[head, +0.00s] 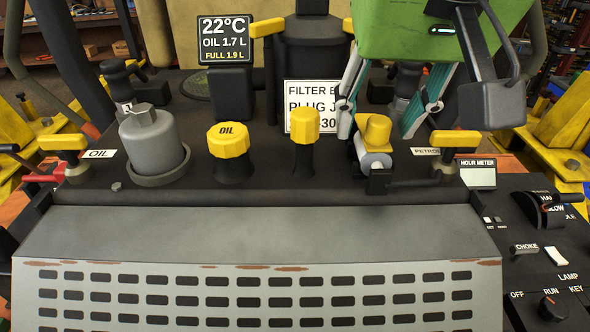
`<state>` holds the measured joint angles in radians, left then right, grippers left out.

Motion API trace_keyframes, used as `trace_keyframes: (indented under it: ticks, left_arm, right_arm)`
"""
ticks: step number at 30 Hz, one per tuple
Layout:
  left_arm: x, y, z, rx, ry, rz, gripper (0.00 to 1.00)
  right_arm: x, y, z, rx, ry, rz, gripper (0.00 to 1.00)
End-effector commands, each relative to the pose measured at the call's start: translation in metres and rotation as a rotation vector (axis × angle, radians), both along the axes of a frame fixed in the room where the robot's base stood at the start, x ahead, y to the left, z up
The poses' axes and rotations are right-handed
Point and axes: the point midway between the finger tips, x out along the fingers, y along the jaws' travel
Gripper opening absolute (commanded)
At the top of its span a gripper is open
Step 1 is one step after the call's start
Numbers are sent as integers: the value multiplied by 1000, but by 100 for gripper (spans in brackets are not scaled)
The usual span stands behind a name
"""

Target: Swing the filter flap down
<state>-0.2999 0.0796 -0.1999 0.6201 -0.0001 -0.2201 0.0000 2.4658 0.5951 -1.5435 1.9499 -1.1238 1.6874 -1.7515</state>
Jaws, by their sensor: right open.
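A black upright housing (308,60) stands at the back centre, with a yellow tab on its left (267,27) and another on its right (348,25). No part is labelled as the filter flap, and I cannot tell for certain which part it is. A white card (300,105) starting "FILTER" stands below the housing, partly covered by my right gripper. My right gripper (378,125) comes in from the upper right, with a green body and teal fingers. It is open and empty, its fingertips spread around or above a yellow-capped silver part (374,160); contact is unclear. My left gripper is out of view.
A yellow OIL cap (228,140), a yellow knob (304,139) and a grey canister (152,140) stand on the deck. A small display (225,38) is behind. A slotted grey panel (250,297) fills the front; a control panel (550,250) is at right.

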Motion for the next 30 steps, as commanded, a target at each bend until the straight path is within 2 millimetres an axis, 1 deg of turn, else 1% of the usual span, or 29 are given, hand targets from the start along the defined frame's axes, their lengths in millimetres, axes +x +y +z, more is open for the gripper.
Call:
trace_keyframes:
  ticks: [1, 3, 15, 18, 21, 30]
  left_arm:
    - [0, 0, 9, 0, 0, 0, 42]
    - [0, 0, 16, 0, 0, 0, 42]
    - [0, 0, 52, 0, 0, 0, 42]
    - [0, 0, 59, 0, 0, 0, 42]
    - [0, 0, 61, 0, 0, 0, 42]
    - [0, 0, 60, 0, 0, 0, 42]
  right_arm:
    - [0, 0, 9, 1, 0, 0, 42]
    - [0, 0, 18, 0, 0, 0, 42]
    - [0, 0, 57, 1, 0, 0, 42]
    - [0, 0, 65, 0, -1, 0, 42]
    - [0, 0, 68, 0, 0, -1, 42]
    - [0, 0, 67, 0, -1, -1, 42]
